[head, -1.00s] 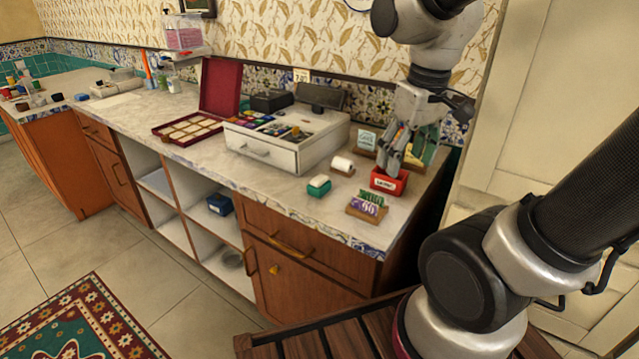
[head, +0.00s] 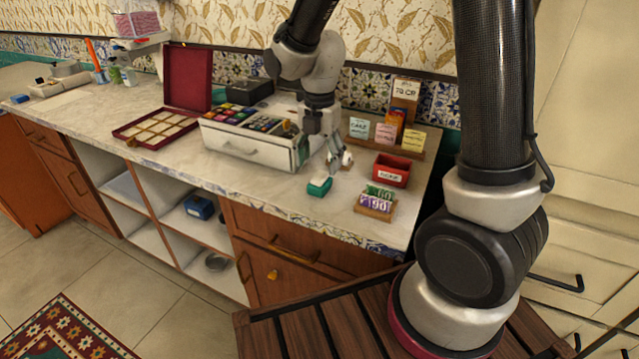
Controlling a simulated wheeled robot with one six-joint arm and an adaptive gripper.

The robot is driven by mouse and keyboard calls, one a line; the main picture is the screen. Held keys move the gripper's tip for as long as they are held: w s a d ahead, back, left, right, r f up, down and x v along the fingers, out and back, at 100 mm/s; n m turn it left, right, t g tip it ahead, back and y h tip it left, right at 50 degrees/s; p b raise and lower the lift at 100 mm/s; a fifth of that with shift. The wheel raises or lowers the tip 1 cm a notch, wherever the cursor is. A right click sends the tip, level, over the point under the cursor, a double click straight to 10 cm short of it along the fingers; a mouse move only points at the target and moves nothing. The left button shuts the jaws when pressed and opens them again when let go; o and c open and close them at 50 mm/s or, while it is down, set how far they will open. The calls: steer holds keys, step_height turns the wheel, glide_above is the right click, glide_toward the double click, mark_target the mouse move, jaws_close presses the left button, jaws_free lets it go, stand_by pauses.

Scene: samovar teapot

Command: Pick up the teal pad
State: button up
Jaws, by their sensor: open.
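I see no contact between the fingers and the pad. The white roll seen earlier beside the pad is hidden or hard to make out behind my fingers.
A red labelled box (head: 391,170) and a small rack of cards (head: 376,203) stand to the right. The white drawer box (head: 254,138) is to the left. Upright cards on a wooden stand (head: 386,140) are behind. Bare marble lies left of the pad.

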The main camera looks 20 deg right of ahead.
mark_target(320, 176)
step_height(320, 176, down, 6)
steer(key=shift+s+f, duration=0.1)
steer(key=shift+f, duration=0.1)
steer(key=c, duration=1.1)
steer(key=shift+r, duration=0.1)
step_height(320, 176, up, 10)
steer(key=shift+f, duration=0.1)
steer(key=o, duration=0.5)
steer(key=c, duration=0.4)
